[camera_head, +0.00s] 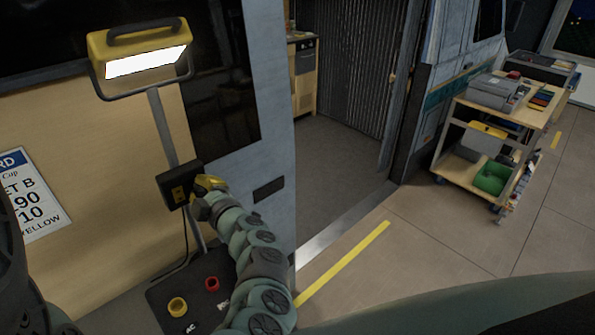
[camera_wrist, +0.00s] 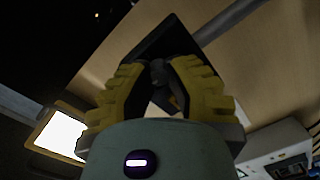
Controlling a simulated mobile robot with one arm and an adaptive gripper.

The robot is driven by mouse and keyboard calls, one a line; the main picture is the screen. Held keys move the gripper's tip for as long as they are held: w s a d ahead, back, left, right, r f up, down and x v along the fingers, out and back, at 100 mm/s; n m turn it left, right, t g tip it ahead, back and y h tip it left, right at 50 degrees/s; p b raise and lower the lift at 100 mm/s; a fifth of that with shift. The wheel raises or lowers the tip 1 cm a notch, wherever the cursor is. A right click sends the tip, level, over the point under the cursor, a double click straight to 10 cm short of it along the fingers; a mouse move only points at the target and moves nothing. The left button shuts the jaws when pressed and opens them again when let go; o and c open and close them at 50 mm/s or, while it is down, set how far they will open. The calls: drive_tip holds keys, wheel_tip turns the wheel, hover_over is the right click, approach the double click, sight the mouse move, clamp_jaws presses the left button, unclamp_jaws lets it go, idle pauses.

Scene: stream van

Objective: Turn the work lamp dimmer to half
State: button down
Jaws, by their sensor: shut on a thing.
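The work lamp (camera_head: 138,62) is lit, with a yellow housing, on a grey pole at the left in the head view. Its bright panel (camera_wrist: 62,136) shows at lower left in the wrist view. The black dimmer box (camera_head: 174,190) is on the pole below the lamp; it also shows in the wrist view (camera_wrist: 158,38). My gripper (camera_head: 204,184) is at the box's right side, with its yellow fingers (camera_wrist: 157,80) shut on the dark dimmer knob (camera_wrist: 157,70). The fingers hide most of the knob, so its setting cannot be read.
A black panel with a yellow socket (camera_head: 178,307) and a red socket (camera_head: 212,283) lies below the box, near my arm. A cable hangs beside the pole.

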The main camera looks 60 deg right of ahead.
drive_tip(key=shift+w+a, duration=0.1)
idle(0.4)
drive_tip(key=c, duration=0.9)
unclamp_jaws()
drive_tip(key=shift+o, duration=0.2)
drive_tip(key=shift+s, duration=0.35)
drive_tip(key=v, duration=1.1)
drive_tip(key=shift+s, duration=0.25)
